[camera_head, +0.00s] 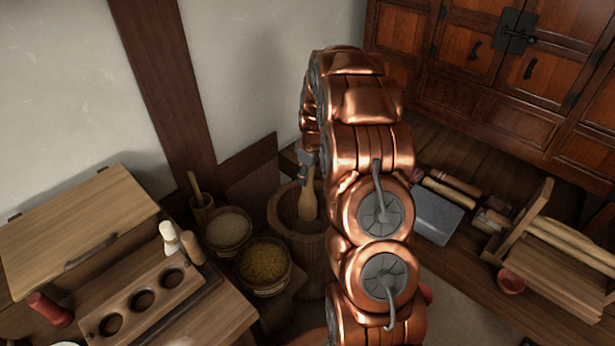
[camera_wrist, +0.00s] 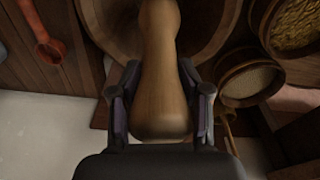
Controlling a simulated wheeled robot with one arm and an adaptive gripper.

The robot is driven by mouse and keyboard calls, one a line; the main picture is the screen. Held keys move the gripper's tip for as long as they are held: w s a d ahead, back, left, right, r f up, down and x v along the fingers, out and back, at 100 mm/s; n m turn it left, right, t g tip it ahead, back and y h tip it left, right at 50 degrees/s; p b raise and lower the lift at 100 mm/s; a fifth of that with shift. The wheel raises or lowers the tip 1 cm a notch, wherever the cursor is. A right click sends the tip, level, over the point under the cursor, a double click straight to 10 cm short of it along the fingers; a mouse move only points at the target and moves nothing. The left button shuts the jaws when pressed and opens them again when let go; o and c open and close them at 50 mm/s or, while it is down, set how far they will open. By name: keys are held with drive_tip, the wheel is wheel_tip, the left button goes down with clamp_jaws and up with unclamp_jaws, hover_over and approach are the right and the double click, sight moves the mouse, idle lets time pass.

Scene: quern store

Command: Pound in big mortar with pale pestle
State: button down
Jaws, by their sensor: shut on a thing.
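The pale pestle (camera_head: 308,200) is a smooth light-wood club standing nearly upright, its lower end inside the big mortar (camera_head: 276,215), a wide round wooden tub by the wall. My gripper (camera_head: 306,160) is shut on the pestle's upper part. In the wrist view the two fingers of my gripper (camera_wrist: 158,95) flank the pestle (camera_wrist: 160,65), and the big mortar (camera_wrist: 215,25) opens around its far end. Whether the pestle touches the mortar's bottom is hidden. My copper arm covers the mortar's right side in the head view.
Two grain buckets, one pale (camera_head: 228,228) and one yellow (camera_head: 264,265), stand left of the mortar. A holed wooden rack (camera_head: 142,300) is front left. A grey slab (camera_head: 437,216) and wooden tools lie right.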

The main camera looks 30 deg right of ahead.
sight(307, 192)
drive_tip(key=shift+f+b, duration=0.95)
drive_tip(key=shift+f, duration=3.05)
drive_tip(key=shift+r, duration=0.1)
wheel_tip(307, 192, up, 8)
drive_tip(key=shift+f+p, duration=0.1)
drive_tip(key=shift+p, duration=0.45)
wheel_tip(307, 192, up, 10)
drive_tip(key=shift+f+p, duration=0.25)
drive_tip(key=shift+p, duration=0.65)
